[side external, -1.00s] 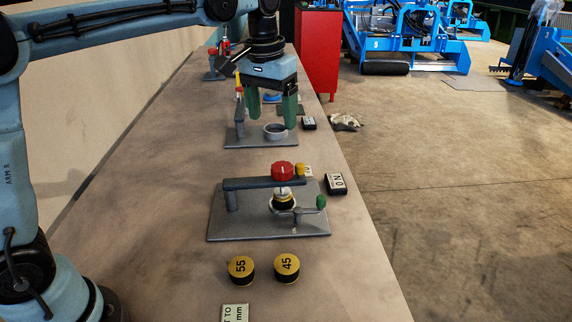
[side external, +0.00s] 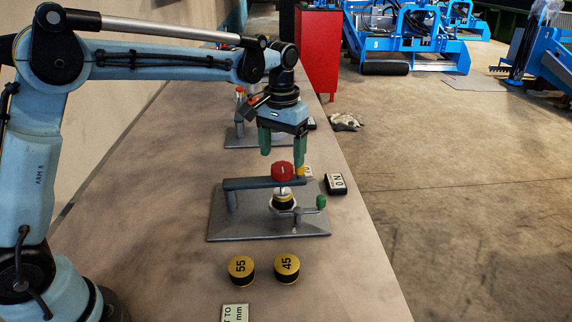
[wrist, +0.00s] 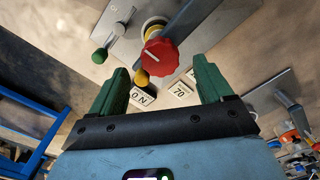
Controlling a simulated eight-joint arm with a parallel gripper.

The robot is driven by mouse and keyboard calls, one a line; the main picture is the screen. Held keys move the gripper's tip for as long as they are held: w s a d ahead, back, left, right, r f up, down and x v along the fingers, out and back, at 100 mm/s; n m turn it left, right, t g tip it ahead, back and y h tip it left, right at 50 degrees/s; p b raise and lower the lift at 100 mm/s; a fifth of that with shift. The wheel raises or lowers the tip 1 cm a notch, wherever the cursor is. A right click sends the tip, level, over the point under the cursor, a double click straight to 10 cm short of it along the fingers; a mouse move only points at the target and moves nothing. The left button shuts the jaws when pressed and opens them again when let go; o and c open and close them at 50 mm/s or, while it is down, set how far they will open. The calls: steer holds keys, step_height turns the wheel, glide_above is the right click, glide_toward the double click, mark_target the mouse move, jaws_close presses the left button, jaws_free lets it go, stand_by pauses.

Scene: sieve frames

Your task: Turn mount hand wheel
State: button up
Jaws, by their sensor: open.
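A red ribbed hand wheel (side external: 282,172) with a pale line on top sits on a dark bar over the near mount's grey base plate (side external: 223,222). It also shows in the wrist view (wrist: 163,56). A yellow knob (side external: 300,171) is beside it. Under the bar stands a black-and-yellow cylinder (side external: 284,201), with a green-tipped crank (side external: 321,201) to its right. My gripper (side external: 282,161) is open and empty, green fingers pointing down, above and slightly behind the wheel. In the wrist view the wheel shows between and beyond the fingers (wrist: 163,72); contact is not visible.
Two yellow-topped cylinders marked 55 (side external: 241,268) and 45 (side external: 287,266) stand in front of the plate. Another fixture (side external: 235,134) stands behind, partly hidden by my arm. The table's left side is clear.

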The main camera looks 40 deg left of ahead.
mark_target(282, 166)
steer(key=shift+f, duration=1.55)
steer(key=c, duration=1.1)
steer(key=shift+o, duration=0.2)
steer(key=shift+m, duration=0.3)
